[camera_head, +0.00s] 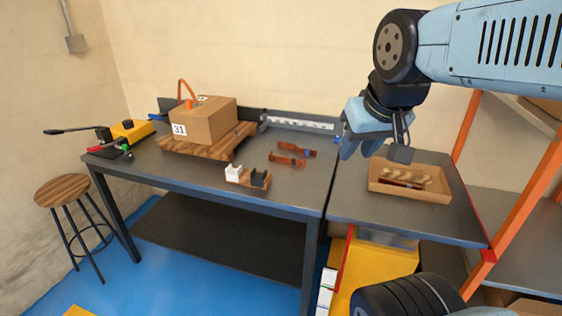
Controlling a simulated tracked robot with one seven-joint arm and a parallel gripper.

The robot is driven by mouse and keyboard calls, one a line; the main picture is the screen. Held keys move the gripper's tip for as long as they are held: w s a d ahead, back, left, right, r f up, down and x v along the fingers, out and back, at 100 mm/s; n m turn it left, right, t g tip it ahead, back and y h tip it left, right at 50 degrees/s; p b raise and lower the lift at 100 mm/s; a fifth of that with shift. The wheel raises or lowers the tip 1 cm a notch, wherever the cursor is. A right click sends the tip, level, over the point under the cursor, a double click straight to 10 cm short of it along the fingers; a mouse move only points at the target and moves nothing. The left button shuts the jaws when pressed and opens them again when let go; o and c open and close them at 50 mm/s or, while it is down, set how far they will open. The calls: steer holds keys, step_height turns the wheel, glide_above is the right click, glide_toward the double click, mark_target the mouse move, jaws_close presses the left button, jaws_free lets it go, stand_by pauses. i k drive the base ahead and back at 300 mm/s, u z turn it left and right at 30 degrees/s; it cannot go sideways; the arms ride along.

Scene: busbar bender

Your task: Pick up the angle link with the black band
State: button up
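Two copper-coloured angle links lie side by side on the dark bench top in the head view. The farther link (293,148) has a small blue band near its right end. On the nearer link (287,160) I cannot clearly make out a band colour. I cannot tell for certain which link has the black band. My gripper (359,150) hangs in the air to the right of both links, pointing down over the gap side of the right-hand bench.
A cardboard box (204,122) sits on a wooden pallet (188,147). A small block with white and black pieces (248,177) stands at the bench front. An open wooden tray (410,193) holds dark and brown pieces. Orange shelving (508,198) stands at right.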

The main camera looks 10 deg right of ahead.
mark_target(272, 157)
steer(key=u, duration=1.15)
steer(key=i, duration=0.1)
steer(key=z, duration=3.15)
steer(key=k, duration=1.35)
steer(key=u, duration=1.3)
steer(key=i, duration=1.4)
steer(key=u, duration=0.1)
